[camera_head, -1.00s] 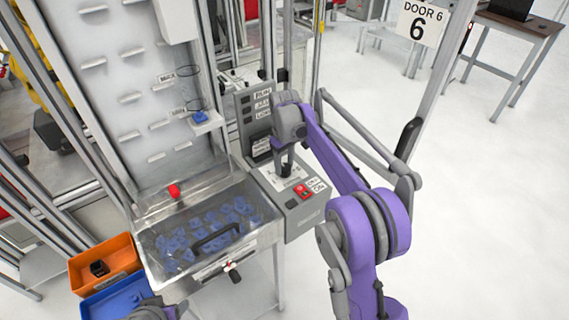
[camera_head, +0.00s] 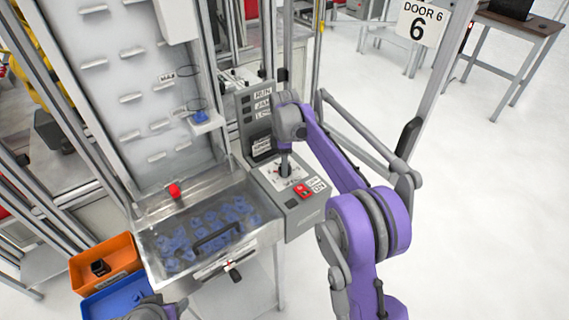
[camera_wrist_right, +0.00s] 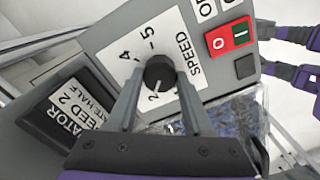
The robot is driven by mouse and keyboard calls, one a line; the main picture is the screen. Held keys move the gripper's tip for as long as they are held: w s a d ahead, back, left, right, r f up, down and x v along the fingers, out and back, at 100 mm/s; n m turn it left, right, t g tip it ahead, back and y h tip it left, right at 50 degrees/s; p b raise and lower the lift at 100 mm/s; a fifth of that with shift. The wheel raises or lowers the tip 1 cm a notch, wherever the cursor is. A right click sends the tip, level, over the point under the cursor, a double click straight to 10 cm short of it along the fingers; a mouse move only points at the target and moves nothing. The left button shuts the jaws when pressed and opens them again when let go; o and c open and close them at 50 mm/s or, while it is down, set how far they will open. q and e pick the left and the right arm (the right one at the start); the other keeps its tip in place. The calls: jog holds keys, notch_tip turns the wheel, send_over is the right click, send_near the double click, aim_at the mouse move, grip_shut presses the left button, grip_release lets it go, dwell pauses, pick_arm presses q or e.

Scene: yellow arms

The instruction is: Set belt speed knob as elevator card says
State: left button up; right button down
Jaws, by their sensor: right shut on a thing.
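The belt speed knob (camera_wrist_right: 160,73) is round and dark on a white dial plate (camera_wrist_right: 179,45) marked SPEED.
A red and green switch (camera_wrist_right: 230,37) sits beside the dial. Left of the box is a clear-covered hopper (camera_head: 205,235) of blue parts, below the elevator belt (camera_head: 125,90). Orange (camera_head: 105,262) and blue (camera_head: 118,297) bins stand at lower left. Open floor lies right.

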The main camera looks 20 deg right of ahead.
jog(key=shift+n, duration=0.6)
jog(key=shift+c, duration=1.5)
grip_release()
notch_tip(320, 180, up, 11)
jog(key=p, duration=0.1)
jog(key=shift+f, duration=0.1)
